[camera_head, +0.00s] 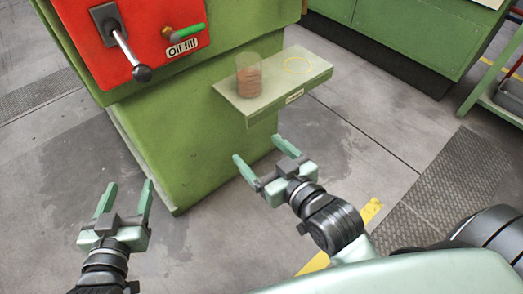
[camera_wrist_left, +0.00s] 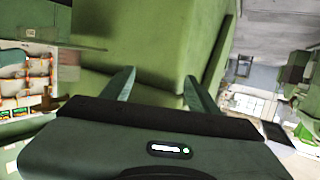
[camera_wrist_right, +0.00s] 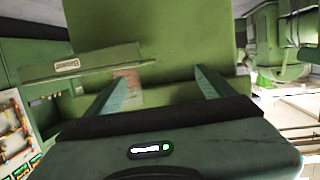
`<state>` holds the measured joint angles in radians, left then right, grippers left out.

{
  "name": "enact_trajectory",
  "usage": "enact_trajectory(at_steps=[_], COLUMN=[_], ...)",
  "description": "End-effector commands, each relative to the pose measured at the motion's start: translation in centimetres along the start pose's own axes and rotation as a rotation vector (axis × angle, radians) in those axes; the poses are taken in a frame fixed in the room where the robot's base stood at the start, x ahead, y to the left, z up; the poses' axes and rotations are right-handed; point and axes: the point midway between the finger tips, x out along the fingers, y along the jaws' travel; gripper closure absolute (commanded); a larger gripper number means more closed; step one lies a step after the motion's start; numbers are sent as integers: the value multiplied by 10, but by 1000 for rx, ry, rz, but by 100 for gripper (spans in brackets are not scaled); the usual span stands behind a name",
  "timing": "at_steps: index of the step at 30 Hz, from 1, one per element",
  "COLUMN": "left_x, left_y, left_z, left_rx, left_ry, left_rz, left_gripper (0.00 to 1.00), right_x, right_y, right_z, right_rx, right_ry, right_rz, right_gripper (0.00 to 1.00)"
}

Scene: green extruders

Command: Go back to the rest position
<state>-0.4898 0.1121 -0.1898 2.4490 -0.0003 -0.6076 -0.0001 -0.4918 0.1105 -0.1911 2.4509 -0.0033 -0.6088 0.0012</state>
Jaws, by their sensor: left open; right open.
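My left gripper (camera_head: 125,200) is open and empty in front of the green machine, low at the left of the head view. Its two fingers also show apart in the left wrist view (camera_wrist_left: 157,85). My right gripper (camera_head: 262,160) is open and empty, below and in front of the small green shelf. Its spread fingers also show in the right wrist view (camera_wrist_right: 157,82), with nothing between them. Neither gripper touches anything that I can see.
The green machine (camera_head: 190,130) carries a red panel (camera_head: 130,35) with a black-knobbed lever (camera_head: 125,50) and a green-handled valve (camera_head: 188,33). A clear cup (camera_head: 249,75) with brownish contents stands on the shelf (camera_head: 285,85), beside an empty yellow ring. The grey floor in front is clear.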

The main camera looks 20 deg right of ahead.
Motion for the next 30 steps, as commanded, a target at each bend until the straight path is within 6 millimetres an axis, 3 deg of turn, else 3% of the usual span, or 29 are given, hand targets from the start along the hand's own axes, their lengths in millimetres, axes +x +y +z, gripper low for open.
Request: enact_trajectory(at_steps=[10,14,17,19,23,26,30], left_x=[1,11,23,27,19,-2,-52], left_y=[1,0,-1,-1,-3,-4,-6], left_z=[1,20,55,89,158,209,273], left_rx=[-1,0,0,1,2,2,2], left_ry=[-6,-73,-178,-269,-439,-571,-755], left_rz=[2,1,0,-1,-2,-4,-5], left_gripper=[40,40,40,40,40,40,40], right_x=[2,12,23,27,19,-2,-51], right_y=[0,0,1,2,4,5,6], right_z=[1,19,55,89,158,209,273], right_rx=[-1,-1,-2,-2,-3,-3,-3], right_ry=[-6,-71,-177,-268,-439,-570,-754], right_rz=[-1,-1,0,1,2,3,5], right_gripper=[16,16,16,16,16,16,16])
